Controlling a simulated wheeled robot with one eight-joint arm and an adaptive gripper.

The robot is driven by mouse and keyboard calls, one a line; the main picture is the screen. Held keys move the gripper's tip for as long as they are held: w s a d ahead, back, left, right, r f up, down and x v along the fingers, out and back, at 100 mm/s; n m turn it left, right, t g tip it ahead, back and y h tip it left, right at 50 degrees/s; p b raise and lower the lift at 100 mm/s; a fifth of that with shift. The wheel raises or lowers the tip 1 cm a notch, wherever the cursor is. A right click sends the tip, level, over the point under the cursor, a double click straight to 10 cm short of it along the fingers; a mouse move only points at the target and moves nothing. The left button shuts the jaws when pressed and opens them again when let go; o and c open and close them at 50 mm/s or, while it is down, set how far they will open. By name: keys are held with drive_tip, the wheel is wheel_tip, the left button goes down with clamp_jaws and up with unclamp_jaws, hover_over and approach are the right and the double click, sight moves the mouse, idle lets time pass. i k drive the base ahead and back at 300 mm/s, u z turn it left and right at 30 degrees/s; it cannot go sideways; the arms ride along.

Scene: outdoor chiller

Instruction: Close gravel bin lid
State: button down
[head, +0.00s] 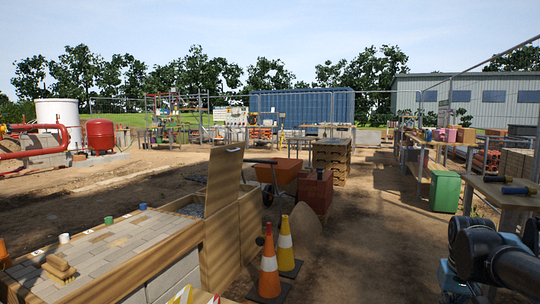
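The gravel bin (232,237) is a wooden box just left of centre in the head view, at the end of a paved bench. Its wooden lid (224,180) stands open, nearly upright and leaning slightly, with a small pale mark or handle near its top edge. Some grey gravel (191,209) shows inside, beside the lid. Part of my arm shows at the lower right, well apart from the bin. My gripper cannot be made out in this view.
Two traffic cones, one orange (269,265) and one yellow (286,246), stand on the ground right of the bin. An orange wheelbarrow (279,174) and a red brick stack (315,192) are behind. Open dirt lies between the cones and the right-hand workbench (508,194).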

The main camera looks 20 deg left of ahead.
sight(225, 161)
drive_tip(key=z, duration=0.05)
drive_tip(key=i, duration=1.1)
drive_tip(key=u, duration=0.8)
drive_tip(key=i, duration=0.65)
drive_tip(key=u, duration=0.55)
